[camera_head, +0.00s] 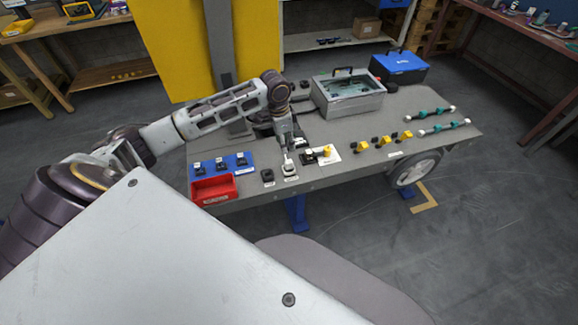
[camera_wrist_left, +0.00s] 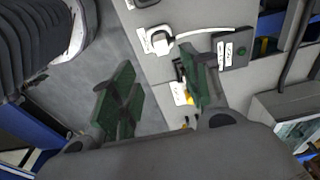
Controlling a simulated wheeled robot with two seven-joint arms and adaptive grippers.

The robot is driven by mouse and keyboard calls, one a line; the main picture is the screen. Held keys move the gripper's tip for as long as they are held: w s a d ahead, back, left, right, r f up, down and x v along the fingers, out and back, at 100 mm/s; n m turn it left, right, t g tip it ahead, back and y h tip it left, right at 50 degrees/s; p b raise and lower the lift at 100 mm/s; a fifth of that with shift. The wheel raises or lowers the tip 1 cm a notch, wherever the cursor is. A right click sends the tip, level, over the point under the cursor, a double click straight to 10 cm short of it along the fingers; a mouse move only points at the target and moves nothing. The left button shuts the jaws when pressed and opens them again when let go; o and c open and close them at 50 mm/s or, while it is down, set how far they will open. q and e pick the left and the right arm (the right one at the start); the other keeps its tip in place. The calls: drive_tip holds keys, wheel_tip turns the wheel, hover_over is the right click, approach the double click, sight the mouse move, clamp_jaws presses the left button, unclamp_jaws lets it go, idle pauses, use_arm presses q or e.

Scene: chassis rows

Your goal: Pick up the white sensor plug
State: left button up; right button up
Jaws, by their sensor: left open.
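The white sensor plug (camera_head: 289,167) stands near the front edge of the grey worktable (camera_head: 330,186), on a pale labelled base. My left gripper (camera_head: 287,153) is just above it, pointing down. In the left wrist view the white plug (camera_wrist_left: 160,42) lies beyond the fingertips, with a white cable running right to a dark labelled block (camera_wrist_left: 233,48). The two green-padded fingers of my left gripper (camera_wrist_left: 158,92) are spread apart with nothing between them. The plug is apart from the fingers in that view. My right gripper is out of view.
A black part (camera_head: 267,176) stands left of the plug. A white card with a yellow piece (camera_head: 326,153) lies right of it. A red bin (camera_head: 213,188) and blue tray (camera_head: 228,161) are at left. A grey case (camera_head: 347,100) and blue toolbox (camera_head: 399,67) stand behind.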

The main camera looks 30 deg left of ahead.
use_arm(q)
drive_tip(key=f, duration=0.1)
hover_over(288, 161)
drive_tip(key=f, duration=0.5)
drive_tip(key=shift+s+f+b, duration=0.15)
drive_tip(key=shift+s+b, duration=0.15)
drive_tip(key=shift+s, duration=0.05)
drive_tip(key=shift+d+f, duration=0.1)
drive_tip(key=shift+f, duration=0.55)
drive_tip(key=shift+w+f, duration=0.1)
drive_tip(key=shift+f, duration=0.15)
drive_tip(key=shift+w+f, duration=0.1)
drive_tip(key=shift+f, duration=0.6)
drive_tip(key=shift+w+f, duration=0.1)
drive_tip(key=shift+f, duration=0.85)
drive_tip(key=shift+w+f+b, duration=0.1)
drive_tip(key=shift+f+b, duration=0.2)
drive_tip(key=shift+f, duration=0.5)
drive_tip(key=c, duration=0.9)
clamp_jaws()
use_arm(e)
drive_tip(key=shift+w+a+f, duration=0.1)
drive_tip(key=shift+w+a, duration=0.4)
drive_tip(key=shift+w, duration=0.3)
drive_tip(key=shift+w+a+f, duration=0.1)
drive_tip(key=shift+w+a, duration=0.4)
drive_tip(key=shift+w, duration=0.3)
